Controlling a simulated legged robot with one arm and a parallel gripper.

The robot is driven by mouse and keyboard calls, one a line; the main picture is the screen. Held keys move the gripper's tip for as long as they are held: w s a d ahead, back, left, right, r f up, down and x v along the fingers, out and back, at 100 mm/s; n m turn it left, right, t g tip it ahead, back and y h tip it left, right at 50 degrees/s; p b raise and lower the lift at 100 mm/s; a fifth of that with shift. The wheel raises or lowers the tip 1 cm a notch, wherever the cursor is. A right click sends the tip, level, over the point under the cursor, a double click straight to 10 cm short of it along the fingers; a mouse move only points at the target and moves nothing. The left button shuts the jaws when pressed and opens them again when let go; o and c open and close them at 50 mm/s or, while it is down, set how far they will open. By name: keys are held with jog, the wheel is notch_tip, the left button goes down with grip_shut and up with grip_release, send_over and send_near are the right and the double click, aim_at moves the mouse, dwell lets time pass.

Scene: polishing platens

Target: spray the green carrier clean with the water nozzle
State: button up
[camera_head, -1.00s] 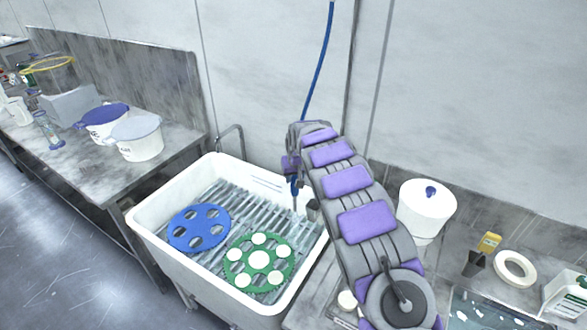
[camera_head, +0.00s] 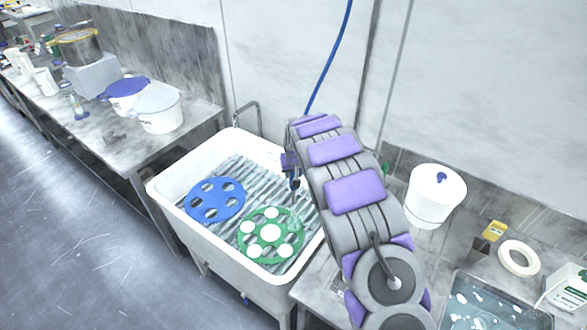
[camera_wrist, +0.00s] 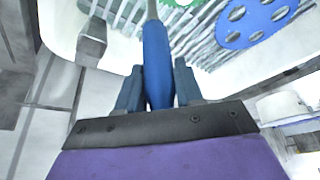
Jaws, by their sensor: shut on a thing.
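The green carrier (camera_head: 289,222), a toothed disc with several round white areas, lies on the slatted rack in the white sink (camera_head: 172,207). A blue carrier (camera_head: 215,201) with open holes lies beside it to the left; its edge also shows in the wrist view (camera_wrist: 232,38). My gripper (camera_wrist: 158,88) is shut on the blue water nozzle (camera_wrist: 156,58), with a finger on each side of its handle. The nozzle's grey tip points into the sink. In the head view, my gripper (camera_head: 291,172) is over the sink's right part, mostly hidden by my arm.
A blue hose (camera_head: 330,55) hangs down the wall. A faucet (camera_head: 246,112) stands behind the sink. White tubs (camera_head: 158,112) stand on the left bench.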

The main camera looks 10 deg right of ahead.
jog(key=shift+f, duration=0.95)
dwell(0.4)
jog(key=s+a, duration=0.1)
jog(key=a, duration=0.9)
jog(key=shift+s+a, duration=0.15)
jog(key=shift+s, duration=0.15)
dwell(0.4)
dwell(0.6)
